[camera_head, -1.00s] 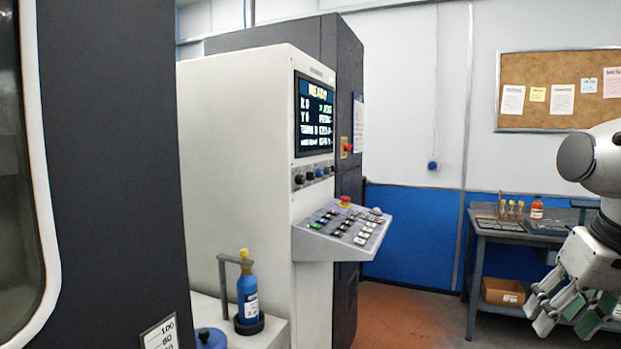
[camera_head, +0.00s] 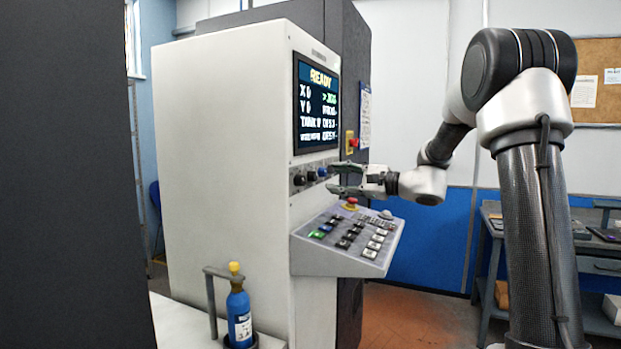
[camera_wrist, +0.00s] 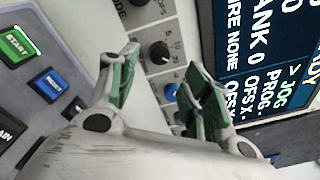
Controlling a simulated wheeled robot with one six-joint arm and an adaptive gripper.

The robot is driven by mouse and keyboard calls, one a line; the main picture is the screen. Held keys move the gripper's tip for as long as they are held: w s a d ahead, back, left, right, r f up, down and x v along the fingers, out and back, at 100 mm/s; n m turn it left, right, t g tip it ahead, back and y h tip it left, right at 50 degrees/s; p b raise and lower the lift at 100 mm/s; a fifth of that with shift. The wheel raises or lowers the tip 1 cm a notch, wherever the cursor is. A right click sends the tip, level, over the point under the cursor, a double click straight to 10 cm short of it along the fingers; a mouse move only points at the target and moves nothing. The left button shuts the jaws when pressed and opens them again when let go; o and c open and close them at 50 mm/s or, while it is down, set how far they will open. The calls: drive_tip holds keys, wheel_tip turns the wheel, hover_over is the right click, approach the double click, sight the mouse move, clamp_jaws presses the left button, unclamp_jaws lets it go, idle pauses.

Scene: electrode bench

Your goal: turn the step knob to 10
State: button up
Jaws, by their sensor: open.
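A row of small knobs sits below the screen of the white machine cabinet. In the wrist view, a black knob (camera_wrist: 160,53) with small printed numbers around it appears between my fingertips. One number looks like 10, but the pointer setting is too small to read. Another black knob (camera_wrist: 138,2) is beside lettering ending in "ODE", and a blue knob (camera_wrist: 171,92) is on the other side. No label clearly reads step. My gripper (camera_head: 332,178) is open in front of the knob row, and its fingers (camera_wrist: 163,58) appear apart from the black knob.
The screen (camera_head: 316,104) reads READY. Below the knobs, a sloped keypad (camera_head: 350,240) juts out, with a red emergency button (camera_head: 350,204) near my lower finger. A blue bottle (camera_head: 239,312) stands at the front left. A grey bench (camera_head: 590,255) is at right.

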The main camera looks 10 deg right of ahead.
sight(316, 177)
drive_tip(key=x, duration=0.6)
drive_tip(key=shift+a, duration=0.15)
drive_tip(key=c, duration=1)
